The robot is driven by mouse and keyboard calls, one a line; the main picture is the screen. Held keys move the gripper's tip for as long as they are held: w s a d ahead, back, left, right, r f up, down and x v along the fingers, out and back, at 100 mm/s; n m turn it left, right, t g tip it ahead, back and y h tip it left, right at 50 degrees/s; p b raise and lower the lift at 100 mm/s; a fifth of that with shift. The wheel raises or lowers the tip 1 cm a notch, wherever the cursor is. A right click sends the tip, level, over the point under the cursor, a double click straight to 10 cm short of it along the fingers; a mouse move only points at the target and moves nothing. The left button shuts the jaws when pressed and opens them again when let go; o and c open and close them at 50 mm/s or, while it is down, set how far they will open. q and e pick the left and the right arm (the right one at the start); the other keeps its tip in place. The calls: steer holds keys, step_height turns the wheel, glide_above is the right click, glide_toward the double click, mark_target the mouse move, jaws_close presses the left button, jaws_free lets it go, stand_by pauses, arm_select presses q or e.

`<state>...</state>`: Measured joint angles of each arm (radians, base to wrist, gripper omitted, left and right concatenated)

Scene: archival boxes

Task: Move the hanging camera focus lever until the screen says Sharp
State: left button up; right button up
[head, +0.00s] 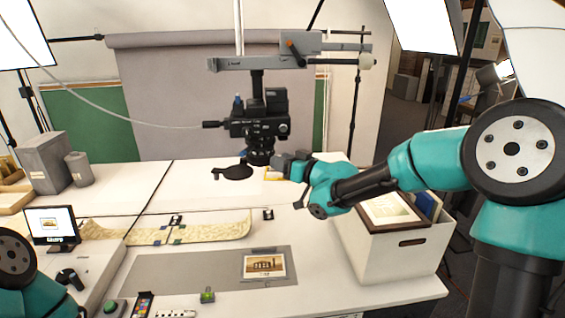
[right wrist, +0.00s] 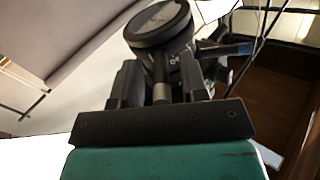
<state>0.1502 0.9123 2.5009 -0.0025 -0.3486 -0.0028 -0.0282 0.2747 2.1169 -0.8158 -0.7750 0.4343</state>
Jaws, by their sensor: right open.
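The black camera (head: 258,127) hangs lens-down from a horizontal arm above the white table. My right gripper (head: 284,161) is beside the lower end of its lens, on the right. In the right wrist view the round dark lens (right wrist: 160,24) is just beyond the open fingers. A short thin lever (right wrist: 161,92) stands between the two fingers, with a gap visible at its sides. My left gripper is out of view.
A grey mat (head: 180,272) with a photo print (head: 264,266) lies under the camera. A long map strip (head: 215,229) crosses the table. A white box (head: 385,265) with framed items stands at the right, below my right arm. Grey boxes (head: 45,163) stand at the left.

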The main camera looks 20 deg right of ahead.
steer(key=v, duration=1.7)
steer(key=shift+s, duration=0.2)
stand_by(0.4)
step_height(320, 180, down, 29)
steer(key=w+a+m+g+h, duration=0.2)
steer(key=m+g+h, duration=0.3)
steer(key=s+a+f+g, duration=0.1)
steer(key=s+f, duration=0.1)
steer(key=f, duration=0.2)
steer(key=s+a+f+g, duration=0.1)
steer(key=s+f, duration=0.1)
steer(key=f, duration=0.3)
steer(key=s+a+f+m+g+h, duration=0.1)
steer(key=s+f+g, duration=0.1)
steer(key=f, duration=0.2)
steer(key=shift+s+a+f, duration=0.35)
steer(key=s+a+f+g, duration=0.3)
steer(key=s+f+g, duration=0.2)
steer(key=s+f, duration=0.4)
steer(key=shift+s+a+h, duration=0.3)
steer(key=shift+s+a, duration=0.1)
steer(key=shift+s, duration=0.55)
